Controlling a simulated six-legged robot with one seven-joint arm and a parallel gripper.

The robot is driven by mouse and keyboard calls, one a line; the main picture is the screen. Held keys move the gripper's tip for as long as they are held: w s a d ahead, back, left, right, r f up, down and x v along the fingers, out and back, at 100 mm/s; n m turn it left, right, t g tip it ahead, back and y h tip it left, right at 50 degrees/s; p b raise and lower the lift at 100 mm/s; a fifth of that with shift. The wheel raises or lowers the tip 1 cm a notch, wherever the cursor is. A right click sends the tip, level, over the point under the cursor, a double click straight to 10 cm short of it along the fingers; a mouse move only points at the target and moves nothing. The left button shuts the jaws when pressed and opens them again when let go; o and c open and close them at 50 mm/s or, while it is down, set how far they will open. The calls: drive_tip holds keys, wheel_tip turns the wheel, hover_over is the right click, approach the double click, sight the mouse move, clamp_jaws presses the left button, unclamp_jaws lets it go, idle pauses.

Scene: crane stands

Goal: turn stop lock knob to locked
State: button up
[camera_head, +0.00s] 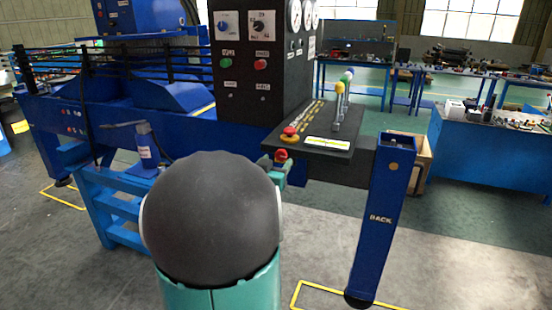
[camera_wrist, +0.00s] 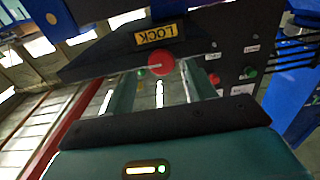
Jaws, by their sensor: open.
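The red round knob (camera_wrist: 161,66) sits under a yellow LOCK label (camera_wrist: 157,33), which appears upside down in the wrist view. A pale line marks the knob's face and lies nearly level in that view. My gripper (camera_wrist: 163,72) is open, with its teal fingers on either side of the knob; I cannot tell whether they touch it. In the head view, a small red knob (camera_head: 281,155) shows at the console's front edge, with my gripper (camera_head: 284,167) right at it, partly hidden behind my dark round arm joint.
The black console (camera_head: 345,155) carries a red mushroom button (camera_head: 290,132) on yellow and several upright levers (camera_head: 340,95). A tall dark panel (camera_head: 262,100) with dials stands behind. A blue post (camera_head: 380,220) marked BACK stands at the right. Grey floor is clear in front.

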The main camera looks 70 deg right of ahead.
sight(280, 156)
drive_tip(key=shift+s+d, duration=0.1)
drive_tip(key=shift+d, duration=1.7)
drive_tip(key=shift+c, duration=0.3)
drive_tip(key=c, duration=0.9)
